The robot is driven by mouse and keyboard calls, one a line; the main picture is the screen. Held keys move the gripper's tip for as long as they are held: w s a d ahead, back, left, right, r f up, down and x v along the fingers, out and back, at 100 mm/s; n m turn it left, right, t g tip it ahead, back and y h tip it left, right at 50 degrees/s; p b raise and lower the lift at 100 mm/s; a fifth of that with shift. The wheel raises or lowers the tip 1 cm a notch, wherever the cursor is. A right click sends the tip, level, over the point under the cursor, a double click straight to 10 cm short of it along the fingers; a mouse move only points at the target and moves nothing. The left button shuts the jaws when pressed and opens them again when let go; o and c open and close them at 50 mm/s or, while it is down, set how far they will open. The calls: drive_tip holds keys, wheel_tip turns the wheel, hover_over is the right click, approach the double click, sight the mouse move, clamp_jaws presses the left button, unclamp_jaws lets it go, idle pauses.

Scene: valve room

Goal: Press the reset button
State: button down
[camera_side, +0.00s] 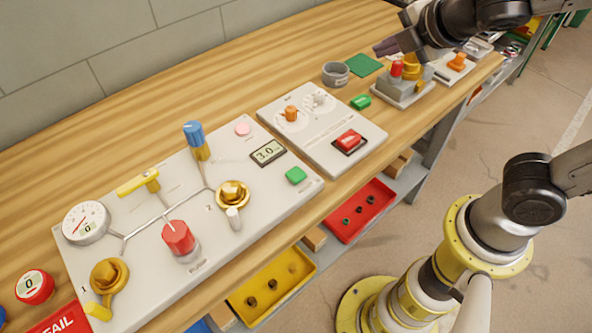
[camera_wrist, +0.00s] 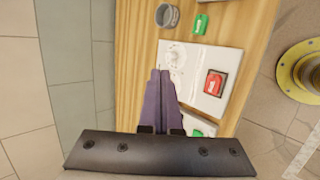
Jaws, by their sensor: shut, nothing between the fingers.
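No label reading reset is legible, so I cannot tell which button it is. A red rocker (camera_side: 349,141) in a dark frame is on the smaller white panel (camera_side: 318,150); the rocker also shows in the wrist view (camera_wrist: 214,83). My gripper (camera_side: 381,48) is shut and empty, above the bench's far end, apart from these buttons. Its purple fingers show in the wrist view (camera_wrist: 160,74), covering part of the smaller panel.
The large panel (camera_side: 130,260) carries a gauge (camera_side: 86,222), a red knob (camera_side: 178,238), a blue-topped lever (camera_side: 194,137) and brass valves. A grey cup (camera_side: 336,73) and a green block (camera_side: 361,102) stand beyond the smaller panel. A fixture (camera_side: 403,90) stands below my gripper.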

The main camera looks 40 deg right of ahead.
drive_tip(key=w+a+f+n+y, duration=0.25)
drive_tip(key=a+n, duration=0.45)
drive_tip(key=a, duration=0.4)
drive_tip(key=n+y, duration=0.1)
drive_tip(key=n, duration=0.3)
hover_over(300, 178)
wheel_tip(300, 178, down, 4)
drive_tip(key=shift+f, duration=4.35)
drive_tip(key=shift+f, duration=0.25)
drive_tip(key=shift+f, duration=0.2)
